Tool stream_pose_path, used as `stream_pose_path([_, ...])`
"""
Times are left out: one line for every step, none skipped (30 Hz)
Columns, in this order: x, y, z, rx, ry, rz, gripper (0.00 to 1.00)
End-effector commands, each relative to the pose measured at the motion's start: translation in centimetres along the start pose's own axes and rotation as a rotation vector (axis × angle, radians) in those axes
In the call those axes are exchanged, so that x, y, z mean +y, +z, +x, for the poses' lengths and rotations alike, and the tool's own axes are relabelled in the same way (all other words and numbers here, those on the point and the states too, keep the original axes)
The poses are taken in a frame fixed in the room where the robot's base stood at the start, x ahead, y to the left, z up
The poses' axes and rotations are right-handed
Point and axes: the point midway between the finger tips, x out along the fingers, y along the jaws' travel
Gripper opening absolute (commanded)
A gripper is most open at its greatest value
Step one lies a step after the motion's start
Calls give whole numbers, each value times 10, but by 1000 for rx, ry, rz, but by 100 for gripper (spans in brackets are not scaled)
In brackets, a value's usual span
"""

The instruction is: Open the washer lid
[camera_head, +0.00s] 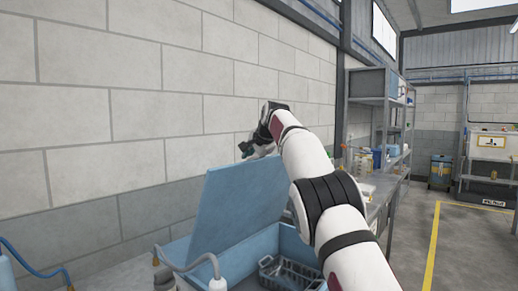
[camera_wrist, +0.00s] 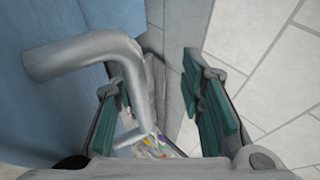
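The washer's blue lid (camera_head: 235,205) stands raised and tilted above the blue washer tub (camera_head: 275,242). My gripper (camera_head: 257,146) is at the lid's upper edge in the head view. In the wrist view, the lid's blue surface (camera_wrist: 40,115) fills the left side, and a grey bent handle (camera_wrist: 85,52) sticks out from it. My gripper (camera_wrist: 160,110) is open there, its two teal-padded fingers well apart. Part of the handle lies in the space between the fingers; whether it touches either finger I cannot tell.
A dark basket (camera_head: 283,272) sits inside the tub. A blue hose (camera_head: 35,262) and a pale curved pipe (camera_head: 190,264) are at the lower left. A block wall (camera_head: 130,90) stands close behind the lid.

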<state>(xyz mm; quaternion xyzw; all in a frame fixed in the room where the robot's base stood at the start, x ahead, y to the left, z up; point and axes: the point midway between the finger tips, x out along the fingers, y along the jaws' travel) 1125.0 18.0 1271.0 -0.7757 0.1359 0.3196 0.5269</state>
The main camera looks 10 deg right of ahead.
Motion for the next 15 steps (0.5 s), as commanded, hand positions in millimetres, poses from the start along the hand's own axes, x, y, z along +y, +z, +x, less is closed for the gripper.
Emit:
stream_pose_path([-1, 0, -3, 1, -1, 1, 31])
stream_pose_path([-1, -1, -6, 2, -2, 1, 31])
stream_pose_path([-2, -2, -10, 4, -4, 1, 31])
stream_pose_path([-3, -2, -14, 6, -4, 1, 31])
stream_pose_path([-3, -3, -17, 7, -6, 0, 31])
stream_pose_path([-4, -4, -23, 9, -8, -1, 31])
stream_pose_path([-4, -4, -26, 10, -9, -1, 31])
stream_pose_path([-4, -4, -30, 11, -10, -2, 31])
stream_pose_path([-5, -5, -38, 13, -13, -2, 31])
stream_pose_path([-6, -5, -44, 14, -16, -2, 31])
stream_pose_path([-7, -5, -49, 15, -17, -2, 31])
stream_pose_path([-7, -5, -56, 16, -19, -2, 31])
stream_pose_path([-8, -5, -62, 16, -21, -3, 31])
stream_pose_path([-9, -6, -68, 17, -23, -3, 31])
stream_pose_path([-9, -6, -76, 18, -25, -3, 31])
